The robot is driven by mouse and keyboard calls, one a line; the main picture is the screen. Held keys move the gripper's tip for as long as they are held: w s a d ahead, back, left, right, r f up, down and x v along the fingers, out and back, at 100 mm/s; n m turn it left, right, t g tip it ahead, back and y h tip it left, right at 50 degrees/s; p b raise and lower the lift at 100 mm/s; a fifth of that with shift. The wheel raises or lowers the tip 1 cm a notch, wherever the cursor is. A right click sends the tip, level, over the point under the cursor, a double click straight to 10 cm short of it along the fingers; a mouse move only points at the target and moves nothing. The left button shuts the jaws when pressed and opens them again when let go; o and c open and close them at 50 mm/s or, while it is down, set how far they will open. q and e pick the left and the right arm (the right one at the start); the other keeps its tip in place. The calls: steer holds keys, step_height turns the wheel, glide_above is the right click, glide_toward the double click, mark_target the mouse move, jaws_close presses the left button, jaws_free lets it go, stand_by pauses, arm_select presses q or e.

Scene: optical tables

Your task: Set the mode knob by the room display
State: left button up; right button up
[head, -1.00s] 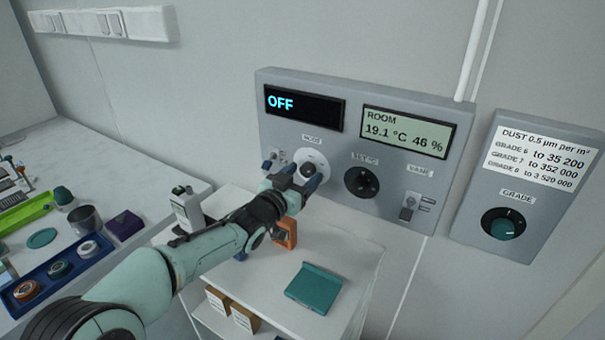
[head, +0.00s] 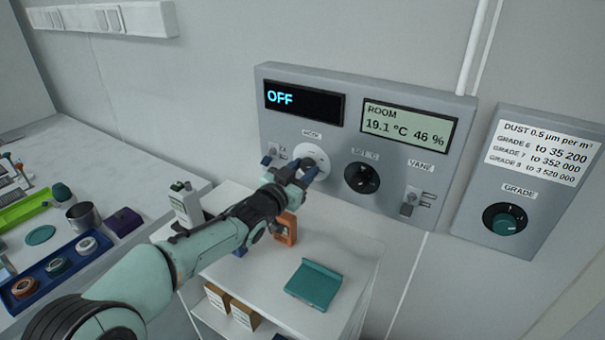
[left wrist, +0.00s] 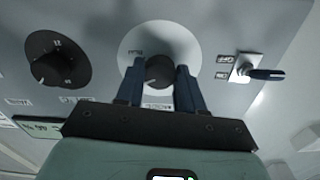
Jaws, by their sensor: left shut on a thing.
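The mode knob (left wrist: 159,71) is a dark round knob on a pale disc (head: 313,152) on the grey wall panel. In the left wrist view it sits between the two fingers of my left gripper (left wrist: 160,82), which is shut on it. In the head view my left gripper (head: 291,168) reaches the disc from the left and hides part of the knob. The room display (head: 408,126) reads "ROOM 19.1 °C 46 %". The dark display (head: 304,103) above the mode knob reads "OFF". My right gripper is not in view.
The set °C knob (head: 362,178) and the vane switch (head: 411,201) are right of the mode knob. A toggle switch (left wrist: 252,70) is close beside it. A grade panel (head: 530,185) hangs further right. A white cart (head: 345,255) below holds a teal holder (head: 314,284) and an orange item (head: 287,228).

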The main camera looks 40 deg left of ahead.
arm_select(q)
steer(key=m+b, duration=0.3)
steer(key=m, duration=0.1)
steer(key=shift+f, duration=0.15)
steer(key=m+b, duration=0.3)
steer(key=m, duration=0.2)
steer(key=shift+a+m+b, duration=0.1)
steer(key=shift+m+b, duration=0.2)
steer(key=shift+m, duration=0.6)
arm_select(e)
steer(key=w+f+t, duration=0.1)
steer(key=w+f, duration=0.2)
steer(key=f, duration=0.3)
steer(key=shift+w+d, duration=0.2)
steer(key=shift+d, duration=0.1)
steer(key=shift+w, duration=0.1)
arm_select(q)
steer(key=o, duration=1)
steer(key=shift+o, duration=0.2)
steer(key=shift+r, duration=0.2)
steer(key=shift+s, duration=0.1)
